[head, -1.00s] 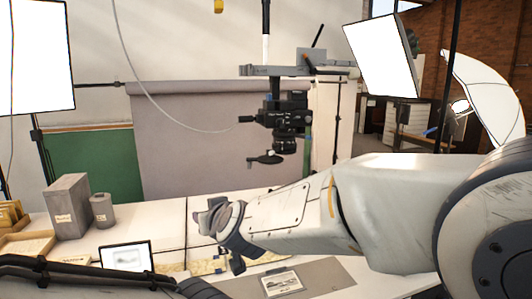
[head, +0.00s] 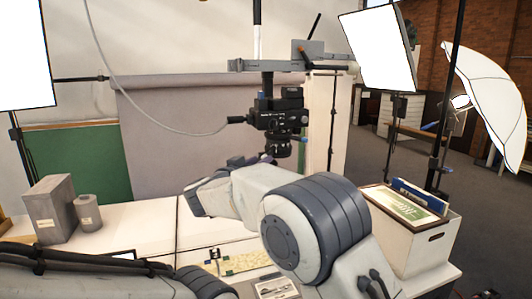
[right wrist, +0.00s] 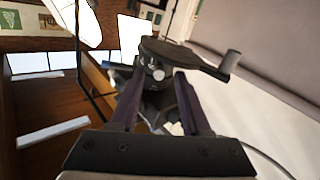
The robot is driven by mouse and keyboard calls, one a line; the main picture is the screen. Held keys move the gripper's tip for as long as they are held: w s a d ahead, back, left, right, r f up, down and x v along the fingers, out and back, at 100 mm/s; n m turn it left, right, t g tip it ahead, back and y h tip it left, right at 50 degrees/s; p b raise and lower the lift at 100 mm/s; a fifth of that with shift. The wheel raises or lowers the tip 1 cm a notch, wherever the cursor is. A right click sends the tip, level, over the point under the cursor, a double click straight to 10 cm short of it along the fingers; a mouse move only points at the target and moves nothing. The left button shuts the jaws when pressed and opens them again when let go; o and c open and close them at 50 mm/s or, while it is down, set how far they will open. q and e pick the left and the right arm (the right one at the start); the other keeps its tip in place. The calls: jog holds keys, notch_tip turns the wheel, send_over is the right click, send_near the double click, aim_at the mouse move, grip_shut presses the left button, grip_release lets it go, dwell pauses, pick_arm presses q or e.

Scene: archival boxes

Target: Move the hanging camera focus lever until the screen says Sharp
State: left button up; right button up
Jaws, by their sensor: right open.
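The camera (head: 278,118) hangs lens-down from the overhead arm. In the head view, my right arm hides much of the area below the lens. Only the top edge of the small screen (head: 124,254) shows behind my left arm, and no word is readable. My left gripper is out of view.
A white crate (head: 437,247) with prints stands at the right. Light panels and an umbrella (head: 490,100) flank the camera. A thin cable (head: 140,112) loops left of it.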

aim_at(265, 155)
jog(key=shift+p+x, duration=0.5)
jog(key=shift+x, duration=1.35)
grip_shut()
